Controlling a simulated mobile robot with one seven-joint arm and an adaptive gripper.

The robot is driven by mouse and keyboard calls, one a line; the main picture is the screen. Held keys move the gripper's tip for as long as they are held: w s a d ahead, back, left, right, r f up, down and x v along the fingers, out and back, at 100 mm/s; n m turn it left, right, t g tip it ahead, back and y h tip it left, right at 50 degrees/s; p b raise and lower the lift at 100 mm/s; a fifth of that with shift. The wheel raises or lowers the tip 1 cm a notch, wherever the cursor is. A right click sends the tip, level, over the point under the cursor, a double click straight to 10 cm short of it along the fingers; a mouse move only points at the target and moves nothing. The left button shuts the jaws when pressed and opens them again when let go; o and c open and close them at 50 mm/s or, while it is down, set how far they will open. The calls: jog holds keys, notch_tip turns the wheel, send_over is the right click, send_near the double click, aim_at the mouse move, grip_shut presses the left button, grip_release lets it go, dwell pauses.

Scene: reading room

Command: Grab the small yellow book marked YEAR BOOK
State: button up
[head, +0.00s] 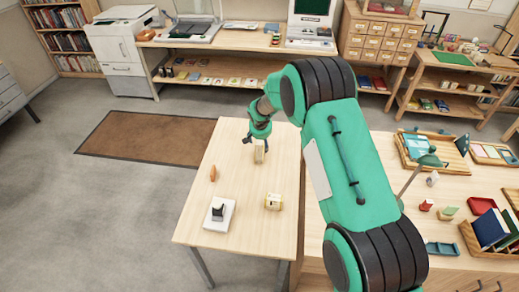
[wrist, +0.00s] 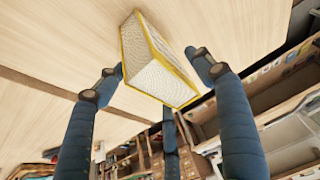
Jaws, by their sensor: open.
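A small book (wrist: 152,62) with yellow cover edges and pale page edges stands between my fingers in the wrist view. No YEAR BOOK lettering can be read. In the head view the same book (head: 260,154) shows as a small tan block near the far end of the pale wooden table (head: 240,180). My gripper (head: 258,142) is right at it, partly covering it. In the wrist view my gripper (wrist: 157,68) is open, with one finger on each side of the book and a third below it in the picture. I cannot tell whether any finger touches it.
On the same table are a cream and yellow block (head: 273,202), an orange-brown item (head: 213,173) and a white base with a dark object (head: 219,214). A second table with trays (head: 430,150) is at the right. Open floor (head: 110,210) lies left.

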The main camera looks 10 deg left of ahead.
dwell(0.4)
grip_shut()
jog(key=shift+r, duration=0.15)
jog(key=shift+w+r, duration=0.1)
jog(key=shift+r, duration=1.4)
jog(key=shift+s+r, duration=0.25)
jog(key=s+d, duration=0.2)
jog(key=s, duration=0.5)
jog(key=s+d+r, duration=0.1)
jog(key=s+d, duration=0.2)
jog(key=s, duration=0.4)
jog(key=shift+s+d+r, duration=0.15)
jog(key=shift+s+d, duration=0.1)
jog(key=shift+s, duration=0.05)
